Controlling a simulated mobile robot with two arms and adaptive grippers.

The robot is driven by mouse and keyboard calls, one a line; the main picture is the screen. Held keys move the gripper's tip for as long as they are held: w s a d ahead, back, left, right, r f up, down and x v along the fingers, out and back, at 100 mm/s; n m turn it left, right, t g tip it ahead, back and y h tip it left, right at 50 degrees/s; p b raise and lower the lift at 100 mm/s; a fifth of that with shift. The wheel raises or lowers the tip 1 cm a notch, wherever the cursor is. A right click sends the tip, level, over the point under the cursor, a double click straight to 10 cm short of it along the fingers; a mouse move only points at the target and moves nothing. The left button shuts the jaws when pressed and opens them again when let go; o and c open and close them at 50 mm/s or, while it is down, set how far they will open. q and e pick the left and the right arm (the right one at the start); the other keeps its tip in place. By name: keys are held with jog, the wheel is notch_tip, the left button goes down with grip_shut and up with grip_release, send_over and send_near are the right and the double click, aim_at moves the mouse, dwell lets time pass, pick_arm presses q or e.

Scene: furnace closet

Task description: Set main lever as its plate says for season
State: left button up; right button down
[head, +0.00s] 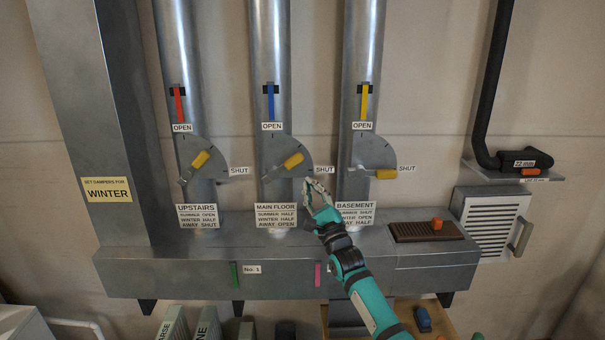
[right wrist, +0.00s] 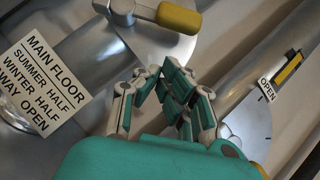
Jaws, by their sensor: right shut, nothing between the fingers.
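The main floor lever (head: 293,160) has a yellow handle and points up and right, about midway between its OPEN and SHUT labels. Its handle also shows at the top of the right wrist view (right wrist: 178,17). The main floor plate (head: 275,216) below it reads summer half, winter half, away open. A yellow sign (head: 108,190) at left reads "set dampers for winter". My right gripper (head: 312,186) is shut and empty, below and right of the lever handle and apart from it. In the right wrist view my fingers (right wrist: 165,78) are closed together below the handle. My left gripper is not in view.
The upstairs lever (head: 201,159) stands about midway; the basement lever (head: 386,174) points right at SHUT. The grey duct box (head: 190,278) runs below. A brown grille (head: 405,232) with an orange block (head: 437,224) sits at its right end. Black pipe (head: 490,95) stands far right.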

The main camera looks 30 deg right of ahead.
aim_at(283, 168)
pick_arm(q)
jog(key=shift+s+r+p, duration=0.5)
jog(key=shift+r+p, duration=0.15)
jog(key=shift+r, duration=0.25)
pick_arm(e)
jog(key=r, duration=0.1)
jog(key=w+a+r, duration=0.1)
jog(key=r, duration=0.1)
jog(key=shift+w+a, duration=0.25)
jog(key=shift+a, duration=0.15)
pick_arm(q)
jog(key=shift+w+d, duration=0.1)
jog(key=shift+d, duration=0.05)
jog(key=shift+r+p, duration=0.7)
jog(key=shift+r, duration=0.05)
pick_arm(e)
jog(key=shift+w+a+r+n+y, duration=0.1)
jog(key=shift+r+n+y, duration=0.3)
jog(key=shift+n, duration=0.2)
jog(key=shift+w+a+r+n+y, duration=0.1)
jog(key=shift+r+n+y, duration=0.3)
jog(key=shift+n, duration=0.2)
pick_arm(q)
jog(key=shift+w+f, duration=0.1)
pick_arm(e)
jog(key=shift+f, duration=0.2)
